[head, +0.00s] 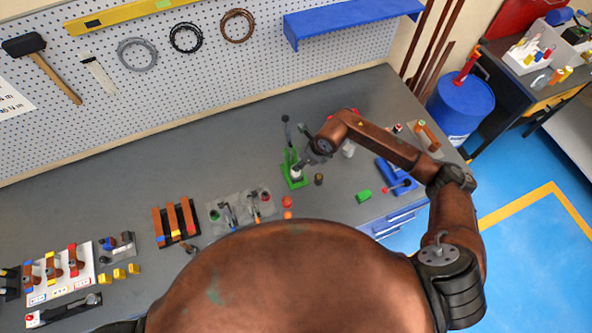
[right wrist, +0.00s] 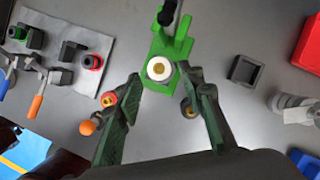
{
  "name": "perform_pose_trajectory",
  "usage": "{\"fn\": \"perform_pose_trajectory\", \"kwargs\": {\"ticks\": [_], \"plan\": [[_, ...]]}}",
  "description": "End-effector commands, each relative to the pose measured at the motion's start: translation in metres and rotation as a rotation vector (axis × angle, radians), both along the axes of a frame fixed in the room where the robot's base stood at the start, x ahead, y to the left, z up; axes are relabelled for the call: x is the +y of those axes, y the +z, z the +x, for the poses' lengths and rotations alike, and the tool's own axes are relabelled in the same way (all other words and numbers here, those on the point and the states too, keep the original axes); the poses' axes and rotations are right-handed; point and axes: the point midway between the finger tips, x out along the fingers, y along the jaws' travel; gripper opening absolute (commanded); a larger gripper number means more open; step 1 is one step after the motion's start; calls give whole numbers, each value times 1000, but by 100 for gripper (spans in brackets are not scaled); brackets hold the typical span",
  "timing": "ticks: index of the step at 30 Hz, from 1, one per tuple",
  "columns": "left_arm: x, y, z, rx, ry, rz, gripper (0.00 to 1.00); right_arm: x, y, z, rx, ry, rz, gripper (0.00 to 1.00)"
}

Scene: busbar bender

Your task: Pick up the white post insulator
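The white post insulator (right wrist: 160,69) shows from above as a white ring with a brass-coloured centre, at the near end of the green tool base. It also shows as a small white shape in the head view (head: 297,171). My right gripper (right wrist: 165,92) is open, its two dark green-padded fingers spread to either side of the insulator's line. The insulator appears just beyond the fingertips, and I see no contact. In the head view the right gripper (head: 304,163) is small and partly merges with the green tool. My left gripper is not in view.
The green tool (right wrist: 172,40) has an upright black lever. A red-orange insulator (right wrist: 108,98) and a dark one (right wrist: 188,108) stand near the fingers. An orange ball-like part (right wrist: 87,128), a dark square holder (right wrist: 243,70) and a grey mat (right wrist: 60,50) with tools lie around.

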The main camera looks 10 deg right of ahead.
Motion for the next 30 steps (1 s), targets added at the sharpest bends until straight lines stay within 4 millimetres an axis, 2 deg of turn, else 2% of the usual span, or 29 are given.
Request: {"fn": "perform_pose_trajectory", "kwargs": {"ticks": [10,15,23,30], "plan": [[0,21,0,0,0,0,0,12,-39,6,6,-1,6,36],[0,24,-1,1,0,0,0,18,-58,12,2,0,7,36],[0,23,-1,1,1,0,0,18,-61,13,1,1,6,36],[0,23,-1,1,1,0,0,18,-61,13,1,1,6,20]]}}
